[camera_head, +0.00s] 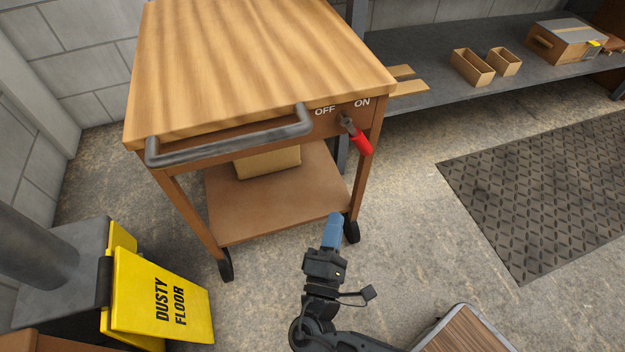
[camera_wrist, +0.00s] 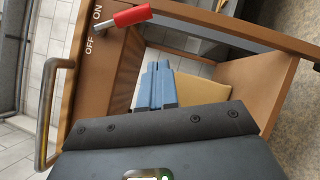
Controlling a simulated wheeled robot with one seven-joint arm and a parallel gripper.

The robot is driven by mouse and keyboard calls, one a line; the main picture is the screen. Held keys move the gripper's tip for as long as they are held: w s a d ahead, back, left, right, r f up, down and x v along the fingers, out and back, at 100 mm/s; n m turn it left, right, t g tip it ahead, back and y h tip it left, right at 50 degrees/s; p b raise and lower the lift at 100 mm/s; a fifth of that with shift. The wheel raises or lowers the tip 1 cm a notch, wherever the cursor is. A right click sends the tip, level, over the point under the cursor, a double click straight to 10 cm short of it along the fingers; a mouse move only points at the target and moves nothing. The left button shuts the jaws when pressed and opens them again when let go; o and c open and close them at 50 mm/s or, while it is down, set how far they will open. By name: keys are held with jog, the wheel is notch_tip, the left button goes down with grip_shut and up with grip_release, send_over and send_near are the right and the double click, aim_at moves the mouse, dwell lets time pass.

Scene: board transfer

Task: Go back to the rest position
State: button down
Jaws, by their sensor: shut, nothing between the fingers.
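My gripper (camera_head: 333,222) has blue fingers, which are shut with nothing between them. In the head view it is in front of the wooden cart (camera_head: 262,70), low near its right front leg and wheel. The fingers also show in the wrist view (camera_wrist: 156,88), pointing toward the cart's underside. The red-handled switch (camera_head: 357,138) is on the cart's front right, beside the OFF and ON labels, with its handle slanting down to the right below ON. It also shows in the wrist view (camera_wrist: 132,16). My gripper is apart from the switch.
The cart has a grey handle (camera_head: 230,143) and a lower shelf (camera_head: 270,205) holding a cardboard box (camera_head: 268,162). A yellow DUSTY FLOOR sign (camera_head: 162,294) stands at left. A grey shelf (camera_head: 440,80) with boxes is behind. A dark mat (camera_head: 550,190) lies right; floor between is clear.

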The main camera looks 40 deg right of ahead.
jog(key=s+d+f+m+g+y, duration=0.1)
jog(key=s+d+f+g+y, duration=0.1)
jog(key=s+f+y, duration=0.3)
jog(key=s+d+f+g+y, duration=0.2)
jog(key=s+d+f, duration=0.1)
jog(key=s+f, duration=0.3)
jog(key=s+a+r+m+y, duration=0.45)
jog(key=s+r+y, duration=0.2)
jog(key=s, duration=0.45)
notch_tip(320, 180, up, 51)
jog(key=s+a+m+t+y+p, duration=0.2)
jog(key=m+t+p, duration=0.3)
jog(key=p, duration=2.2)
jog(key=shift+s+a+f+m, duration=0.15)
jog(key=shift+a+f+m, duration=0.05)
jog(key=shift+m, duration=0.75)
